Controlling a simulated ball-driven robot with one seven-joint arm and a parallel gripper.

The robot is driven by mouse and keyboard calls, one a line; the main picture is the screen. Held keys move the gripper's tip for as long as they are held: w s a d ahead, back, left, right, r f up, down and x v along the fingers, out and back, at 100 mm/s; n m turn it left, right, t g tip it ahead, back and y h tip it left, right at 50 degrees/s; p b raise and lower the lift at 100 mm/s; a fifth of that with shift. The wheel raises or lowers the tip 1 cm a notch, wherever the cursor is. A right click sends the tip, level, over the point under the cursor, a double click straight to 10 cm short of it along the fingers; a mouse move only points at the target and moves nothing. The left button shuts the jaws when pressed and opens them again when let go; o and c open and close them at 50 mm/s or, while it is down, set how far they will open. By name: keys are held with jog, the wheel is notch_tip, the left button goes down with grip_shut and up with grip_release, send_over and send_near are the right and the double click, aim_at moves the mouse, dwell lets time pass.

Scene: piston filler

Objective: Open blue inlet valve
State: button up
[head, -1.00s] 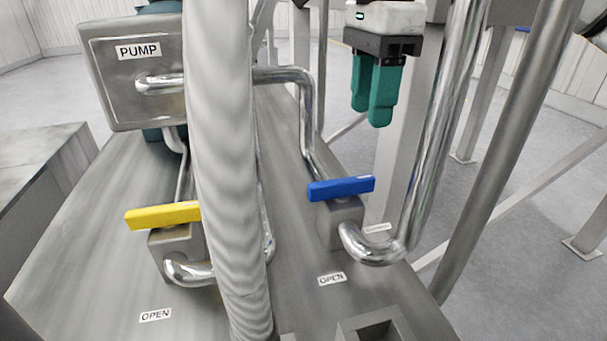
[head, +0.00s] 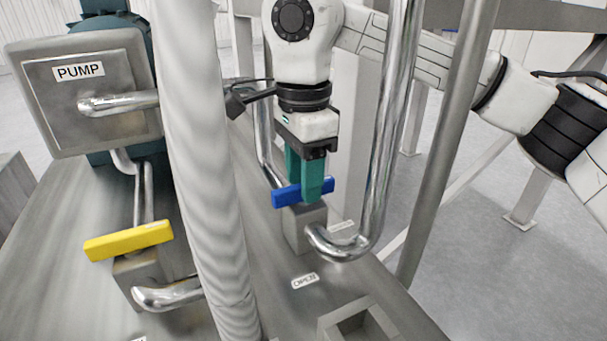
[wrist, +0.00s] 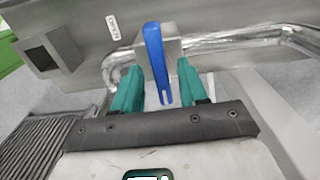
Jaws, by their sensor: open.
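The blue inlet valve handle (head: 290,195) sits on a grey valve block (head: 300,228), lying crosswise, with a silver pipe curving from the block. An "OPEN" label (head: 305,281) is on the table in front of it. My gripper (head: 310,192) points down at the handle, its green fingers overlapping it in the head view. In the wrist view the blue handle (wrist: 156,62) lies between the two open green fingers (wrist: 158,85), with gaps on both sides.
A yellow valve handle (head: 128,241) stands left, beyond a thick ribbed white hose (head: 205,170). A vertical silver pipe (head: 388,120) and a slanted grey post (head: 450,140) stand close right of my gripper. The pump box (head: 90,95) is at the back left.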

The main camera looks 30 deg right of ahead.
jog(key=shift+f, duration=0.25)
grip_shut()
dwell(0.3)
